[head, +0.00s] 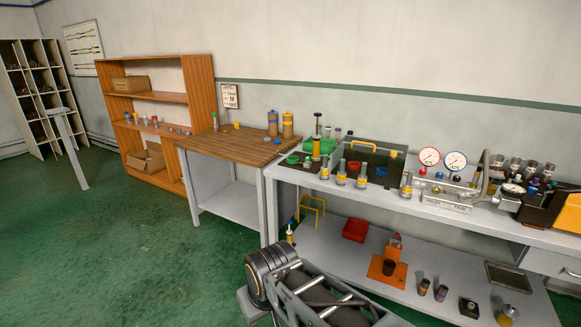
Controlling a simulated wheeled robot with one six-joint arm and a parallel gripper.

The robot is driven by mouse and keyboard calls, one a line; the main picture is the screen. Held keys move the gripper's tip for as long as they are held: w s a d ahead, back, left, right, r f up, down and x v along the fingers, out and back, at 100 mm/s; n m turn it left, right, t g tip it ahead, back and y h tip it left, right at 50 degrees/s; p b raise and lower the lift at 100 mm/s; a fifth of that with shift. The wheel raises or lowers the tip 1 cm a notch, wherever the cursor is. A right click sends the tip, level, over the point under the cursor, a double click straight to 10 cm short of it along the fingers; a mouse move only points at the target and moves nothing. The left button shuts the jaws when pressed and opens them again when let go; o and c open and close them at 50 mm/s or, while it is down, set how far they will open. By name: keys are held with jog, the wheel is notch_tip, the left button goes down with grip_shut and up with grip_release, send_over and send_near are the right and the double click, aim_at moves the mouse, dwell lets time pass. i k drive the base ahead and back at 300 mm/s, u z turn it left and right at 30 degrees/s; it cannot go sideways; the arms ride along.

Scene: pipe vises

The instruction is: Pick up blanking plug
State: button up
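I cannot tell which small part is the blanking plug at this distance. Several small fittings and caps (155,122) stand on the middle shelf of the orange wooden shelving. A small blue part (277,141) and an orange one lie on the wooden-topped table (225,148). Several small upright cylinders with yellow bands (341,173) stand along the front of the grey bench (300,178). Part of my arm shows at the bottom centre, in front of the benches. My gripper is not in view, so its state and any hold are hidden.
The grey bench carries gauges (455,161), a clear-walled tank (372,158) and an orange-black box (545,208). Its lower shelf holds a red bin (355,229) and an orange stand (387,270). Orange shelving (201,95) stands at the back left. Green floor (130,240) is clear on the left.

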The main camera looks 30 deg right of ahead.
aim_at(324, 176)
jog(key=u, duration=0.25)
jog(key=i, duration=1.8)
jog(key=z, duration=0.4)
jog(key=i, duration=0.9)
jog(key=z, duration=1.5)
jog(key=i, duration=0.85)
jog(key=z, duration=0.75)
